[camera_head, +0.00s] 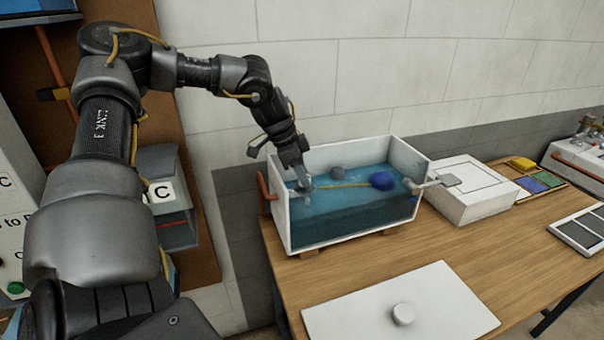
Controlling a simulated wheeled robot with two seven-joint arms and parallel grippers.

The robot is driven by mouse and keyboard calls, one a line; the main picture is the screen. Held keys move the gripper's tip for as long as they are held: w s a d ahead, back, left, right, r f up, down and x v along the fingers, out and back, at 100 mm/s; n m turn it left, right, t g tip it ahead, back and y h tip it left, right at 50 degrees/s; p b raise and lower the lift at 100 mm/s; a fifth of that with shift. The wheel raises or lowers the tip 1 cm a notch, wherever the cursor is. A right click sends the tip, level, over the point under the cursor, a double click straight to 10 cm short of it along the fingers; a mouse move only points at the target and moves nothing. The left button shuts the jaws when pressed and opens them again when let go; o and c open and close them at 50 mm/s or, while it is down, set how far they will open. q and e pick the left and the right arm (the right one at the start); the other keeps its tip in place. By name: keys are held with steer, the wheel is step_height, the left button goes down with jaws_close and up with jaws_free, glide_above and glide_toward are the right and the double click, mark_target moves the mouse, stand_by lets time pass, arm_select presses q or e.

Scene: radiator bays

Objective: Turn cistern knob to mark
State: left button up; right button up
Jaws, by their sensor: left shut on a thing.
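An open white cistern (350,235) with a clear front stands on the wooden table and holds blue water. Inside it a blue float (382,181) sits at the right end of a thin yellow rod (345,185). A grey round thing (338,173) lies behind the rod. My left gripper (303,184) reaches down into the cistern's left end and is shut on a small part at the rod's left end, likely the knob. The fingers hide most of that part, and I cannot make out a mark. My right gripper is not in view.
A white lid with a round knob (403,313) lies in front. A tray of coloured pads (540,182) is farther right. A copper pipe (264,187) is at left.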

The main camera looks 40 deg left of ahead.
arm_select(q)
steer(key=shift+w+f+m+g+b, duration=0.1)
steer(key=shift+m+g+b, duration=0.2)
steer(key=shift+m+b, duration=0.5)
steer(key=shift+a+m+g+h, duration=0.1)
steer(key=shift+m+g+h, duration=0.2)
steer(key=shift+m, duration=0.6)
steer(key=m+g, duration=0.1)
steer(key=m, duration=0.1)
steer(key=shift+w+m, duration=0.1)
steer(key=shift+m, duration=0.3)
steer(key=shift+m+h, duration=0.3)
steer(key=shift+m, duration=0.3)
steer(key=shift+g, duration=0.3)
steer(key=o, duration=0.9)
steer(key=shift+o, duration=0.3)
steer(key=shift+r, duration=0.2)
